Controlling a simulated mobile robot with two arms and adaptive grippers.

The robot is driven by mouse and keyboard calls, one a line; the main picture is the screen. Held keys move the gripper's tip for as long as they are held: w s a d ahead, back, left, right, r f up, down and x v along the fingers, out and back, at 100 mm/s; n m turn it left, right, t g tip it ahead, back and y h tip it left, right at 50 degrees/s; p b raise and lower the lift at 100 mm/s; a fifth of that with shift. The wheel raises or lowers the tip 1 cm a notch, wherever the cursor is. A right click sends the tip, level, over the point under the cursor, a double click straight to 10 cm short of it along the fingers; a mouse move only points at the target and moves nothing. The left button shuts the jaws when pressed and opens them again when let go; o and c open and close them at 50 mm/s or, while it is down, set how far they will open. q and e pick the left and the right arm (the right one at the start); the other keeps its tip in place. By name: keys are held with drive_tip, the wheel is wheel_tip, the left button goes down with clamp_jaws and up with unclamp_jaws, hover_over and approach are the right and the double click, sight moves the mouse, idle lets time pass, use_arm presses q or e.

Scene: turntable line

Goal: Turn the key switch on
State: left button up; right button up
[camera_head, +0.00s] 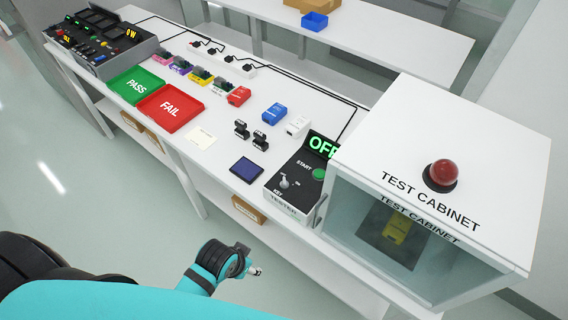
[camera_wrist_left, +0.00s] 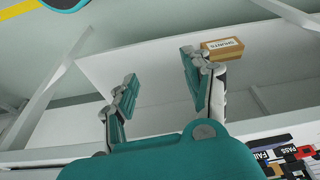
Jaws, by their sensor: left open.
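The key switch (camera_head: 285,183) is a small silver knob above the word KEY on the dark sloped tester panel (camera_head: 275,203). The tester's display (camera_head: 322,146) reads OFF in green. A green START button (camera_head: 319,174) is right of the key switch. My left gripper shows open and empty in the left wrist view (camera_wrist_left: 158,68), its two fingers apart. In the head view, the arm at the bottom ends in what looks like this gripper (camera_head: 256,271), in front of and below the table edge, apart from the tester. The key switch is not visible in the wrist view. My right gripper is not in view.
The test cabinet (camera_head: 450,150) with a red dome lamp stands right of the tester. A blue-black pad (camera_head: 246,170) and black connectors (camera_head: 250,135) lie left of it. A labelled cardboard box (camera_head: 248,208) sits beneath the tabletop. Floor in front is clear.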

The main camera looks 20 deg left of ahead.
use_arm(q)
drive_tip(key=w+d+r+m+h+p, duration=0.1)
drive_tip(key=w+d+r+m+h, duration=0.2)
drive_tip(key=r, duration=0.5)
drive_tip(key=w+d+r+m+p, duration=0.2)
drive_tip(key=w+d+r+m, duration=0.15)
drive_tip(key=r, duration=0.45)
drive_tip(key=w+d+r+m+h+p, duration=0.1)
drive_tip(key=w+d+r+m+h, duration=0.15)
drive_tip(key=d+r, duration=0.4)
wheel_tip(320, 180, up, 6)
drive_tip(key=m+g+y, duration=0.1)
drive_tip(key=y, duration=0.1)
hover_over(283, 184)
drive_tip(key=s+a, duration=0.3)
drive_tip(key=a, duration=0.3)
drive_tip(key=shift+g, duration=0.3)
drive_tip(key=p+x, duration=0.2)
drive_tip(key=x, duration=0.6)
drive_tip(key=p+x, duration=0.2)
drive_tip(key=x, duration=0.6)
drive_tip(key=shift+w+f, duration=0.3)
drive_tip(key=shift+f, duration=0.1)
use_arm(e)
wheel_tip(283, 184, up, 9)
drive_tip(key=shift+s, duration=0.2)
